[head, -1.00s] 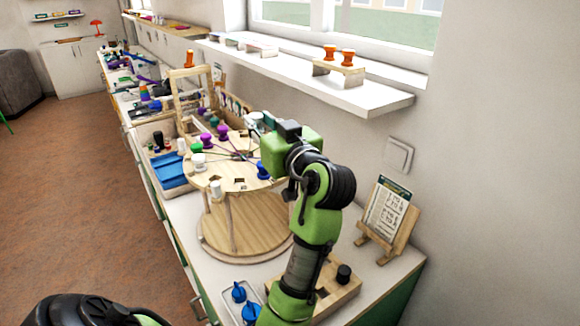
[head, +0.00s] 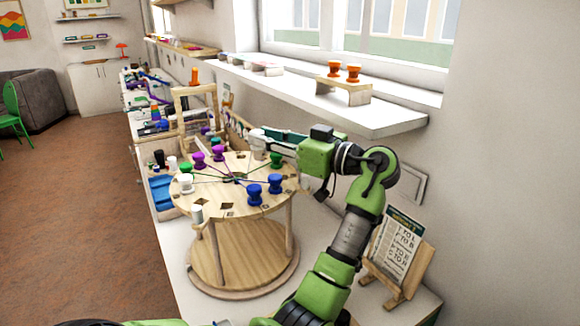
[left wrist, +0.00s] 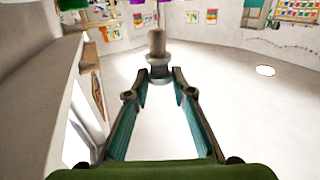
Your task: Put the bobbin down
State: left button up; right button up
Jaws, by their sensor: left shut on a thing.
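My left gripper (head: 266,139) is shut on a pale grey-white bobbin (head: 257,146), held above the far right edge of a round wooden braiding stand (head: 233,203). In the left wrist view the bobbin (left wrist: 157,66) stands upright between the fingertips (left wrist: 159,77), with a brownish upper part. Whether it touches the stand cannot be told. On the stand's top are white bobbins (head: 186,183), purple ones (head: 198,160), blue ones (head: 254,194) and green ones (head: 276,160). Threads run to the middle. My right gripper is not in view.
A window shelf (head: 385,122) with a small rack (head: 343,91) of orange bobbins runs above the counter at right. A card on an easel (head: 397,250) stands near right. A blue tray (head: 161,190) lies left of the stand. A wooden frame (head: 211,100) stands behind.

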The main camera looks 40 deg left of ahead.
pick_arm(q)
jog(key=p, duration=0.1)
send_over(290, 180)
jog(key=s, duration=0.1)
notch_tip(290, 180, down, 5)
jog(key=shift+f, duration=0.1)
jog(key=shift+w+f, duration=0.35)
jog(key=shift+f, duration=0.1)
notch_tip(290, 180, down, 3)
jog(key=shift+w+p, duration=0.15)
jog(key=shift+p, duration=0.8)
jog(key=shift+f, duration=0.2)
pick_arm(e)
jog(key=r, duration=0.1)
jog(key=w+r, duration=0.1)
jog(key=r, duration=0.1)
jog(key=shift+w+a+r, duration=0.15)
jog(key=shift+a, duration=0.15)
pick_arm(q)
jog(key=shift+f, duration=0.1)
jog(key=shift+f+b, duration=0.1)
jog(key=shift+b, duration=0.25)
jog(key=o, duration=0.8)
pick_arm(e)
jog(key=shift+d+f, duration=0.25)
pick_arm(q)
jog(key=shift+o, duration=0.2)
